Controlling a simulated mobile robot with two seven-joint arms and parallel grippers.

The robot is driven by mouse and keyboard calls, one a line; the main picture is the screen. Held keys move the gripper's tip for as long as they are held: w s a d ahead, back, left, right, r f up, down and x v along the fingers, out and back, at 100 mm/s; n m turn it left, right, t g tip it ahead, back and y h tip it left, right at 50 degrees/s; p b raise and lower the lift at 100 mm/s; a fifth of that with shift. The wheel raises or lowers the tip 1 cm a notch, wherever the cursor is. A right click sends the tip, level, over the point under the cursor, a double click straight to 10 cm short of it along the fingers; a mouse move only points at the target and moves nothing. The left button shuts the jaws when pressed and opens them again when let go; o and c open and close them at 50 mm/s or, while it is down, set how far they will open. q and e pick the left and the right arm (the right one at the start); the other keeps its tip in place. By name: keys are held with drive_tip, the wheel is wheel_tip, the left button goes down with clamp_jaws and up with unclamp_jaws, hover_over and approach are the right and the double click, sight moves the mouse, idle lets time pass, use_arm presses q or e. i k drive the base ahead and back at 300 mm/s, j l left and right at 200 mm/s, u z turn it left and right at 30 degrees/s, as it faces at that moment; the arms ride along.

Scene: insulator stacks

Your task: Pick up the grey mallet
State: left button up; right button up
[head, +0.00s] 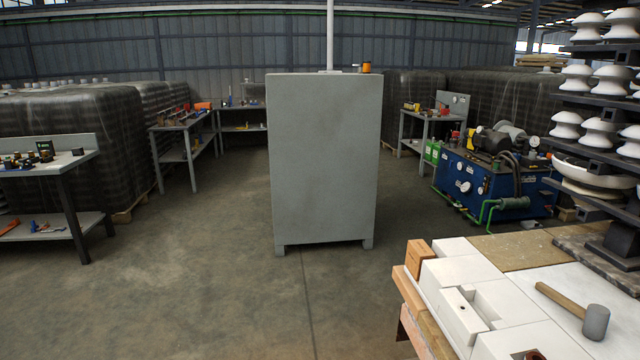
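The grey mallet (596,321) lies at the lower right in the head view, on the pale top of a workbench (545,272). Its head is a grey cylinder. Its light wooden handle (560,299) points to the upper left. Neither of my grippers shows in this view, and nothing touches the mallet. A small dark shape at the bottom edge by the bench is too cut off to identify.
White blocks (462,271) and wooden pieces (419,252) line the bench's left side. A rack of white insulators (566,124) stands behind it. A tall grey cabinet (324,160) stands in the middle. A blue hydraulic unit (480,186) is right of it. Floor is clear at left front.

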sight(596, 317)
drive_tip(key=z, duration=1.4)
